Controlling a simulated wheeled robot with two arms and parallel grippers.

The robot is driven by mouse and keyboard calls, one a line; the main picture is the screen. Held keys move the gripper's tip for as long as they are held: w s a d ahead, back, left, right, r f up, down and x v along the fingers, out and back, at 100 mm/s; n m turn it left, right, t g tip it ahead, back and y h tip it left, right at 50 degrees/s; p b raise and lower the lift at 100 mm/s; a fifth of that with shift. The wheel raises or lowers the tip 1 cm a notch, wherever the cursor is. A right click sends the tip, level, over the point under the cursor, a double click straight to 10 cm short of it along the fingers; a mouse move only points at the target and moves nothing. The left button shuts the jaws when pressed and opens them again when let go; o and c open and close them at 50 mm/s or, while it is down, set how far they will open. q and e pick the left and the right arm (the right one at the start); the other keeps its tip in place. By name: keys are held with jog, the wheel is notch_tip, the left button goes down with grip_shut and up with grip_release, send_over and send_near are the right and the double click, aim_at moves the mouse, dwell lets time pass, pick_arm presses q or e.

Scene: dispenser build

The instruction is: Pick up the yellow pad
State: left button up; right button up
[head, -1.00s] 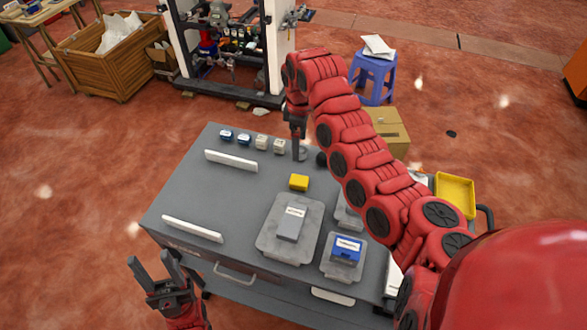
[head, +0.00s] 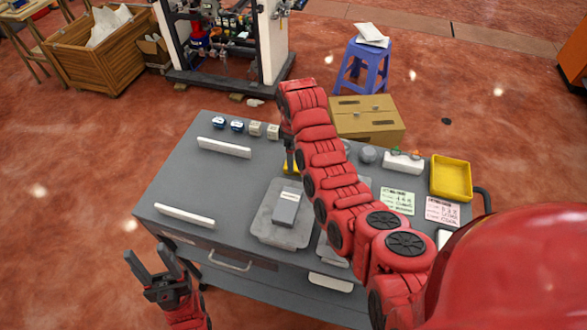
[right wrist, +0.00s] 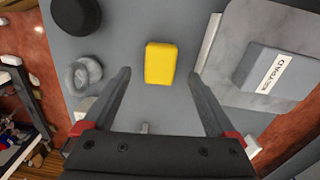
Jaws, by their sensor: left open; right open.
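The yellow pad (right wrist: 160,64) lies flat on the grey cart top (right wrist: 125,25). In the right wrist view it sits between and just beyond the tips of my right gripper (right wrist: 160,76), which is open and empty. In the head view the pad (head: 291,168) is mostly hidden behind my right arm and gripper (head: 290,166). My left gripper (head: 157,268) is open and empty, in front of the cart's near left side.
A grey labelled block (head: 286,208) rests on a grey plate (head: 262,228) close to the pad. White bars (head: 224,147), small blue and white blocks (head: 237,126), a yellow tray (head: 451,178) and a cardboard box (head: 367,120) are around.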

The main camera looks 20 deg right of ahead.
notch_tip(320, 180, down, 3)
jog(key=shift+r+p, duration=0.15)
jog(key=shift+p, duration=0.85)
jog(key=shift+f, duration=0.85)
jog(key=c, duration=1.4)
jog(key=shift+r, duration=0.15)
jog(key=shift+r, duration=0.25)
notch_tip(320, 180, up, 4)
jog(key=shift+w+f+b, duration=0.1)
jog(key=shift+f+b, duration=0.15)
jog(key=shift+b, duration=0.8)
notch_tip(320, 180, up, 4)
jog(key=shift+r+p, duration=0.15)
jog(key=shift+p, duration=0.35)
jog(key=shift+r+p, duration=0.45)
jog(key=shift+r, duration=0.3)
